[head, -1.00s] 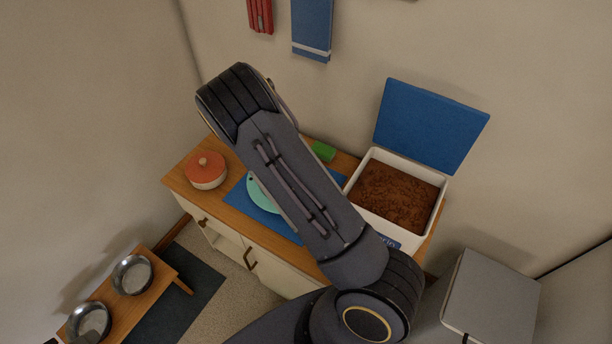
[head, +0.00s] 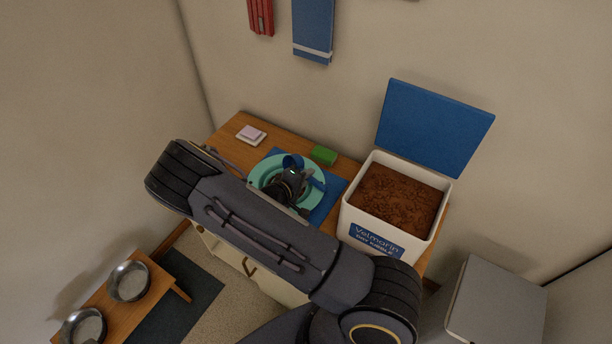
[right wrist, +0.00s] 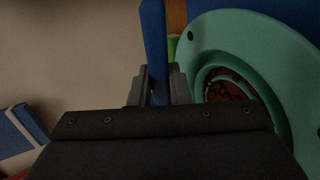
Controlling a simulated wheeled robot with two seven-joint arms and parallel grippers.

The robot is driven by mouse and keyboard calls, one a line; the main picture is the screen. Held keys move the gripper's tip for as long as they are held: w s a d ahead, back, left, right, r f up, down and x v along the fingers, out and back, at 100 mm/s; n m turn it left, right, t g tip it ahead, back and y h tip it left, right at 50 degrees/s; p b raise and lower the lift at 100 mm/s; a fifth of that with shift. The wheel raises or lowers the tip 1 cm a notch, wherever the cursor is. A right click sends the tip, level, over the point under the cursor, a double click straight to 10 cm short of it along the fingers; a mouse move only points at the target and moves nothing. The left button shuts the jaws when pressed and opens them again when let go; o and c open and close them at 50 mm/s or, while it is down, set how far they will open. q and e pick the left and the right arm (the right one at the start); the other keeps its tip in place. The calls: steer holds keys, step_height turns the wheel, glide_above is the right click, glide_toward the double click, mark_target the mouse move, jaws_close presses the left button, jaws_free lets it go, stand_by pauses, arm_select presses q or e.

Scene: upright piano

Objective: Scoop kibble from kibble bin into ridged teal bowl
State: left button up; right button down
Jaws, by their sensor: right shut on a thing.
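The kibble bin (head: 349,220) is white, with its blue lid (head: 434,128) raised and brown kibble (head: 397,195) inside. The ridged teal bowl (head: 261,172) lies on a blue mat (head: 334,188) left of the bin, partly hidden by my right gripper. Some kibble (right wrist: 222,90) shows inside the bowl in the right wrist view. My right gripper (head: 292,176) is over the bowl, shut on the handle (right wrist: 155,45) of a blue scoop (head: 292,161). What the scoop holds cannot be made out. My left gripper is not in view.
A green block (head: 324,155) lies behind the mat, and pink and white pads (head: 251,134) lie at the back left. Two metal bowls (head: 130,281) stand on a low bench. A grey box (head: 497,305) is at the lower right.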

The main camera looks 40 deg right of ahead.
steer(key=shift+d+r+g+y+p, duration=0.1)
steer(key=shift+r+g+y+p, duration=0.4)
steer(key=shift+y, duration=1.3)
steer(key=shift+r+y+p, duration=0.15)
steer(key=shift+y+p, duration=1)
steer(key=shift+y, duration=0.05)
steer(key=y+p, duration=0.1)
steer(key=p, duration=0.2)
steer(key=shift+r+g+y, duration=0.1)
steer(key=shift+g+y, duration=0.2)
steer(key=shift+g, duration=0.1)
steer(key=y+p, duration=0.1)
steer(key=p, duration=0.1)
steer(key=y+p, duration=0.1)
steer(key=p, duration=0.2)
steer(key=shift+r+m+p, duration=0.3)
steer(key=shift+r+p, duration=0.05)
steer(key=shift+f+b, duration=0.35)
steer(key=shift+b, duration=0.05)
steer(key=shift+r+g+y, duration=0.15)
steer(key=shift+g+y, duration=0.15)
steer(key=shift+y, duration=0.2)
steer(key=shift+r+y, duration=0.3)
steer(key=shift+y, duration=0.3)
steer(key=shift+a+r+y, duration=0.3)
steer(key=shift+a+y, duration=0.05)
steer(key=shift+y, duration=0.35)
